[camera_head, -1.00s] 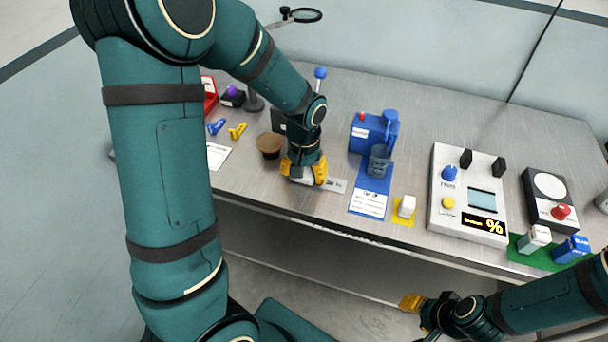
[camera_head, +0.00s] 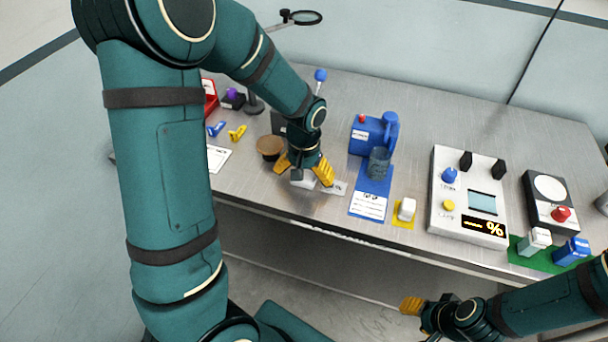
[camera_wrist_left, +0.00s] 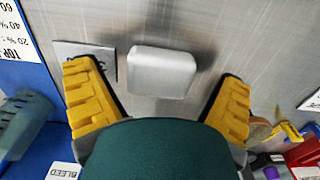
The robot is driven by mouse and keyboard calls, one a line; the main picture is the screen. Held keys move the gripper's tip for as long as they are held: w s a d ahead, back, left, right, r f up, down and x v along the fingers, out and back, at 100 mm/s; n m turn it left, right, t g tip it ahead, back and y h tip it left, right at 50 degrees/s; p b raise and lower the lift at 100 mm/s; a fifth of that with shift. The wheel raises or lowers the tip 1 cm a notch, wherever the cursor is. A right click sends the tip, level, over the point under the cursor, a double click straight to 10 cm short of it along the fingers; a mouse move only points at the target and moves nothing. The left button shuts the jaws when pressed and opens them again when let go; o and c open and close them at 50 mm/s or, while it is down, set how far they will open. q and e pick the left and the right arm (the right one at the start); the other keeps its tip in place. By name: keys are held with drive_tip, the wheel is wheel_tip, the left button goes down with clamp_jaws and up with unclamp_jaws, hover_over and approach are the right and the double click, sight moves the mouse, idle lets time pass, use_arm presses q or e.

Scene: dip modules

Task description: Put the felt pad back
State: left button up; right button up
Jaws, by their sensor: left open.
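A pale grey block with rounded edges (camera_head: 301,183), which looks like the felt pad, lies flat on the metal table near its front edge. It also shows in the left wrist view (camera_wrist_left: 162,72), beside a small grey label plate (camera_wrist_left: 84,60) with a narrow gap between them. My left gripper (camera_head: 304,176) is open right above the block, with a yellow finger on either side and clear space between fingers and block in the wrist view. My right gripper (camera_head: 412,304) is low in front of the table, far from the block; its jaw state is unclear.
A brown-topped round pot (camera_head: 270,147) stands close to the left of my left gripper. A blue device (camera_head: 368,134) with a cup is to the right. A white block (camera_head: 407,207) on a yellow mat and a white console (camera_head: 468,220) are further right.

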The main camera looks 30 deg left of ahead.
use_arm(q)
wheel_tip(320, 180, up, 12)
drive_tip(key=p, duration=0.2)
drive_tip(key=shift+f+p, duration=0.2)
drive_tip(key=shift+p, duration=0.1)
use_arm(e)
wheel_tip(320, 180, up, 3)
drive_tip(key=shift+s+f, duration=0.1)
drive_tip(key=shift+s, duration=0.05)
